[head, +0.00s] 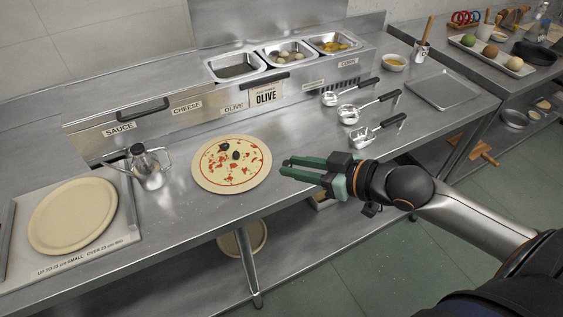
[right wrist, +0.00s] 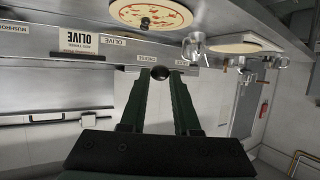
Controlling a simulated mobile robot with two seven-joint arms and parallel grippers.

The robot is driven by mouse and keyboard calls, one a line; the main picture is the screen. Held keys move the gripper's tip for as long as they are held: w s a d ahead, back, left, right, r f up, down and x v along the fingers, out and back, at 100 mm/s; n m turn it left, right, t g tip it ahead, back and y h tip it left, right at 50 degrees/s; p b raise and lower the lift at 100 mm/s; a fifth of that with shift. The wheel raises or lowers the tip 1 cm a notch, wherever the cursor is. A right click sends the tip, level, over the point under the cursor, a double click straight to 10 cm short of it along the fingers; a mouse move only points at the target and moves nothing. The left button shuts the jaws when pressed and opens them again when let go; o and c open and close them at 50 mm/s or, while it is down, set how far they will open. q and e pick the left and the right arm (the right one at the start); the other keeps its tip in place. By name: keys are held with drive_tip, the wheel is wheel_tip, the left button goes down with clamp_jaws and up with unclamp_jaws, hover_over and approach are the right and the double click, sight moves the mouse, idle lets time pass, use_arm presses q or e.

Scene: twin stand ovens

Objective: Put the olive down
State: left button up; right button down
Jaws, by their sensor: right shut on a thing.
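My right gripper (head: 285,167) is just right of the pizza in the head view, near the counter's front edge. Its fingers also show in the right wrist view (right wrist: 160,74), shut on a dark round olive (right wrist: 160,71) at their tips. The held olive is hard to make out in the head view. The pizza (head: 217,175), a round base with red sauce patches, lies on the counter. Two dark pieces (head: 235,155) lie on its upper middle part. The pizza is also at the top of the right wrist view (right wrist: 125,12). My left gripper is not in view.
A metal sauce pot (head: 148,168) stands left of the pizza, beside a plain round base (head: 72,216) on a marked board. Several ladles (head: 362,134) lie to the right. Topping bins (head: 238,68) line the back, with an olive sign (head: 265,96).

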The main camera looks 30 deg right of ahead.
drive_tip(key=shift+v, duration=0.8)
drive_tip(key=s+a+f+n+g+y, duration=0.2)
drive_tip(key=s+f+n+g+y, duration=0.2)
drive_tip(key=f+n, duration=0.1)
drive_tip(key=shift+a+y, duration=0.3)
drive_tip(key=shift+a, duration=0.1)
